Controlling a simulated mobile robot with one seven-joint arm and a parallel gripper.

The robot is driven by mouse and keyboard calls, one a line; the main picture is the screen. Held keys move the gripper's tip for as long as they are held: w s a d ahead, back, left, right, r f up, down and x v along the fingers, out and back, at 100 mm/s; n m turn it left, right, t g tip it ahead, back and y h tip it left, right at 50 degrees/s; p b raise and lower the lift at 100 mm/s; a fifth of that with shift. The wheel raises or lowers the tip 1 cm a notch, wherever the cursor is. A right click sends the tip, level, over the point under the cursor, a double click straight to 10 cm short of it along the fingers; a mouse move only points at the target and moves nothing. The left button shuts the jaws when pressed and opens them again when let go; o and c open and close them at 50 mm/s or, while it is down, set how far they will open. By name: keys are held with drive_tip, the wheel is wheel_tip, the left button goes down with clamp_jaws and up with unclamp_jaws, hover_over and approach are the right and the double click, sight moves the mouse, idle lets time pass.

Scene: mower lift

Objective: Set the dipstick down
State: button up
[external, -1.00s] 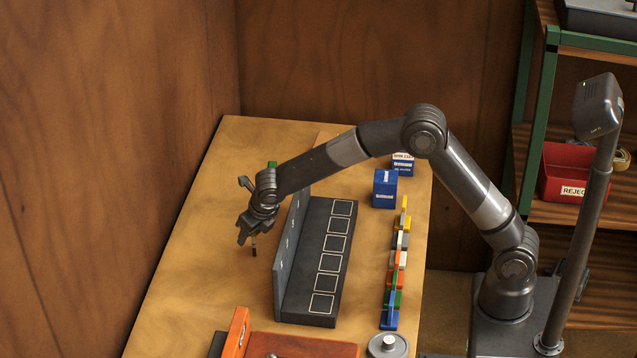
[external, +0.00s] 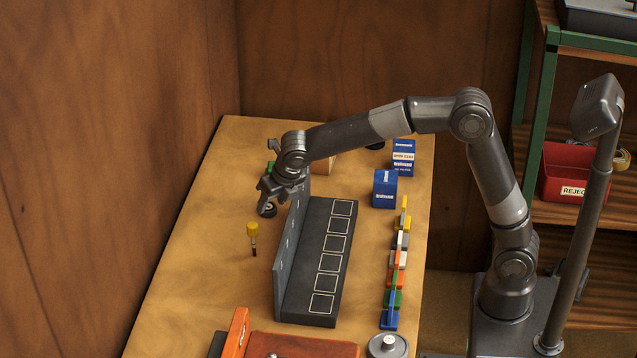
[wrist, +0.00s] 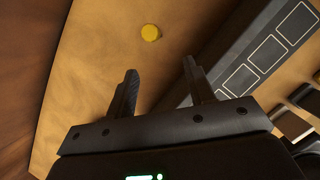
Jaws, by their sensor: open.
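The dipstick (external: 253,236) has a yellow cap and a dark lower part. It stands upright on the table, left of the dark rack. Its yellow cap shows from above in the wrist view (wrist: 151,33). My gripper (external: 264,200) is open and empty, above the table behind the dipstick and apart from it. Its two separated fingers show in the wrist view (wrist: 160,80), with the cap beyond their tips.
The dark rack (external: 325,260) with a row of outlined squares stands right of the dipstick. Blue boxes (external: 384,190) and a row of coloured pieces (external: 390,298) lie farther right. An orange-red tray (external: 300,345) is at the front. The table left of the rack is mostly clear.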

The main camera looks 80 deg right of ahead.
drive_tip(key=s+a+r+m, duration=0.1)
drive_tip(key=s+r+m, duration=0.3)
drive_tip(key=s+m, duration=0.45)
drive_tip(key=s+r+m, duration=0.4)
drive_tip(key=s+m, duration=0.1)
drive_tip(key=s, duration=0.6)
drive_tip(key=s+f+m+y, duration=0.1)
drive_tip(key=s+f+m, duration=0.1)
drive_tip(key=s+m, duration=0.5)
drive_tip(key=s+a+f+m+t+y, duration=0.1)
drive_tip(key=s+m, duration=0.6)
drive_tip(key=s, duration=0.4)
drive_tip(key=shift+s+f+t, duration=0.3)
drive_tip(key=shift+s+f, duration=0.05)
drive_tip(key=shift+f, duration=0.05)
drive_tip(key=shift+a, duration=0.1)
